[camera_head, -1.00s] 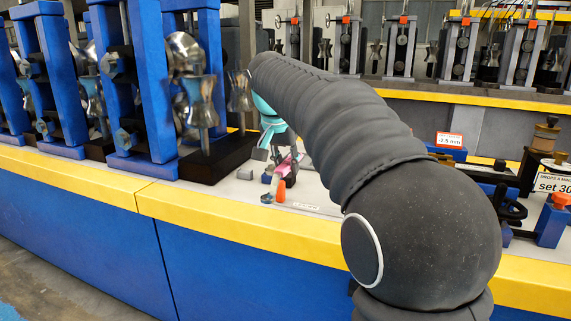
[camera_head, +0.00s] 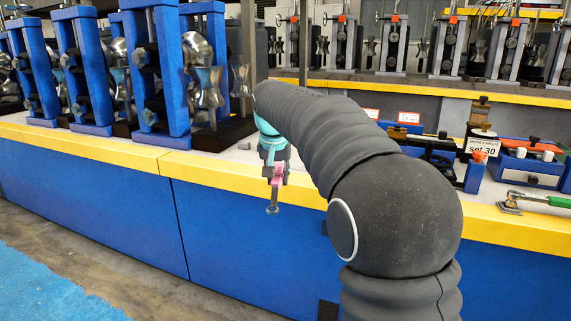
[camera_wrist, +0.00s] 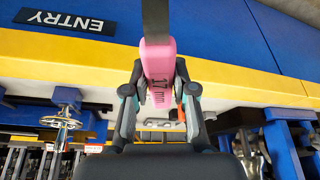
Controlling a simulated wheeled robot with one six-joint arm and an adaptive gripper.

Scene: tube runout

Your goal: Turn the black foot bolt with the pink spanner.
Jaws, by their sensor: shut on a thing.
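The pink spanner (camera_wrist: 158,62) is held upright between the fingers of my gripper (camera_wrist: 160,82) in the wrist view; its grey shaft runs out of the top of the picture. In the head view my gripper (camera_head: 274,158) is in front of the bench's yellow edge. The pink grip (camera_head: 279,173) shows below it, and the spanner's metal end (camera_head: 272,206) hangs down in front of the blue panel, apart from it. I cannot make out the black foot bolt in either view.
Blue roll stands (camera_head: 162,75) line the bench at the left. A yellow edge (camera_head: 120,150) runs along its front. An orange-topped blue box (camera_head: 530,165) and a green-handled tool (camera_head: 558,201) are at the right. An ENTRY sign (camera_wrist: 65,20) shows in the wrist view. Floor in front is open.

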